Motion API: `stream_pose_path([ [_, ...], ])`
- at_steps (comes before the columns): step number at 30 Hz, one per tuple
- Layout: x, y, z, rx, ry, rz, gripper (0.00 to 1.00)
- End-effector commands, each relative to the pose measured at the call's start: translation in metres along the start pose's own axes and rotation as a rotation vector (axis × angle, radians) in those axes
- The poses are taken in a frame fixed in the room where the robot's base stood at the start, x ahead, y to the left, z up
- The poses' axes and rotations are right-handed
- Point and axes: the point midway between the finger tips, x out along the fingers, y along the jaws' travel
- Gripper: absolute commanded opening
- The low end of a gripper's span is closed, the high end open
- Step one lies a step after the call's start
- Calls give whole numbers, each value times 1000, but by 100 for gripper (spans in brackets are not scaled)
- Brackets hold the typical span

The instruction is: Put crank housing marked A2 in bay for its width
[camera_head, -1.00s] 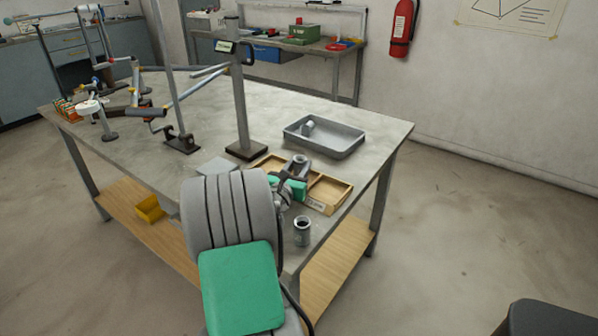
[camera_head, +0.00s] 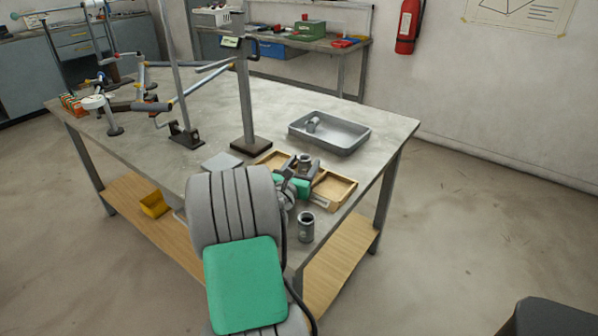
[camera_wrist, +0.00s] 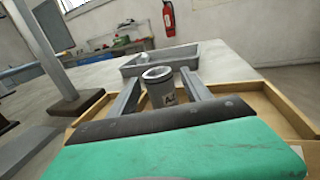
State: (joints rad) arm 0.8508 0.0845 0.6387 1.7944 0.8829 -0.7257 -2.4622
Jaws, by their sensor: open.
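A grey cylindrical housing (camera_wrist: 160,92) with a dark-rimmed open top stands between my gripper's fingers in the wrist view. Its label starts with "A"; the rest is not legible. It also shows in the head view (camera_head: 305,160). My gripper (camera_wrist: 160,74) is open, one finger on each side of the housing; I cannot tell whether they touch it. Both are over the wooden tray (camera_head: 352,194), which has separate bays. Its left bay (camera_head: 274,160) and right bay (camera_head: 333,186) look empty. My gripper hides the middle of the tray and the housing's base.
Another grey cylinder (camera_head: 306,228) stands near the table's front corner, right of my arm. A grey bin (camera_head: 345,147) behind the tray holds a small cylinder (camera_head: 313,124). A post on a dark base (camera_head: 250,145) stands left of the tray.

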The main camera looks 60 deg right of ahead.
Motion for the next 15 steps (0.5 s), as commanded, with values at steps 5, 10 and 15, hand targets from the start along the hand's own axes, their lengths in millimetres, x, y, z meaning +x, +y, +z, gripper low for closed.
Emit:
stream_pose_path([
  [5,-37,2,-2,-3,3,6,57],
  [10,-82,3,-2,-3,3,8,57],
  [15,-111,2,-1,-2,2,5,57],
])
